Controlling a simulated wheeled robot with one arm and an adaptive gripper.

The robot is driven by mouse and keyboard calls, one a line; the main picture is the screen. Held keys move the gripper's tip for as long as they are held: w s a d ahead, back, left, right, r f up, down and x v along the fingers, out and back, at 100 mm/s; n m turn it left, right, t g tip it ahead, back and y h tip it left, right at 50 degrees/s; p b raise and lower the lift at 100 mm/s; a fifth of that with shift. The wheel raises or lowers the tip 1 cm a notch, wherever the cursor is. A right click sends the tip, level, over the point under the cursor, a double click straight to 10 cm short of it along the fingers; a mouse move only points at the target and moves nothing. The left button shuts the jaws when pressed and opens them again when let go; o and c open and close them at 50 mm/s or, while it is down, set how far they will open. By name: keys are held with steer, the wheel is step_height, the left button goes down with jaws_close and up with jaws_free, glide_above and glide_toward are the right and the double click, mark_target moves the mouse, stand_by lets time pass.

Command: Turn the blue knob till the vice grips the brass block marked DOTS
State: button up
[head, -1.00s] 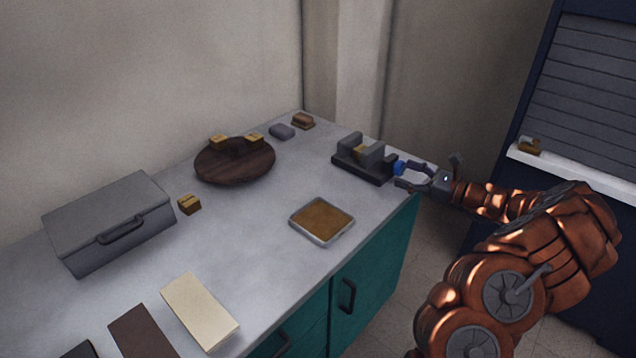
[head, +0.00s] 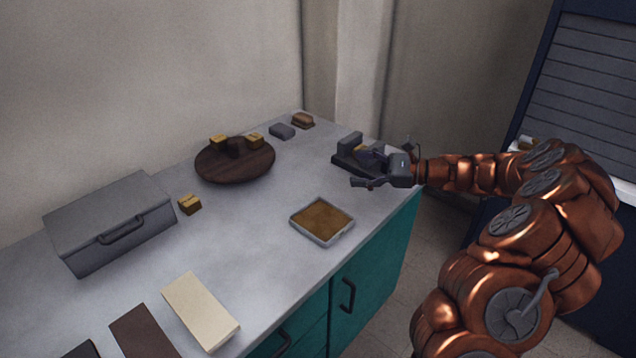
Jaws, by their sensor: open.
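The grey vice (head: 349,143) stands at the far right end of the counter. A brass block (head: 361,149) shows in part between its jaws; its marking is too small to read, and I cannot tell whether the jaws touch it. My gripper (head: 369,168) is open at the near right side of the vice, its fingers spread and pointing left. The blue knob is hidden behind my gripper, so I cannot tell whether the fingers are around it or touching it.
A round dark wooden stand (head: 235,163) carries brass blocks. Another brass block (head: 189,204) lies by the grey case (head: 110,220). A shallow tray (head: 321,221) with a brown inside lies near the front edge. A cream slab (head: 200,311) lies at the front. The counter's middle is clear.

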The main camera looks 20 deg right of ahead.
steer(key=s+a+r+n+g, duration=0.3)
steer(key=s+a+n+g, duration=0.2)
steer(key=a, duration=0.8)
steer(key=shift+s+r+n, duration=0.15)
steer(key=shift+s+n, duration=0.45)
steer(key=shift+s, duration=0.35)
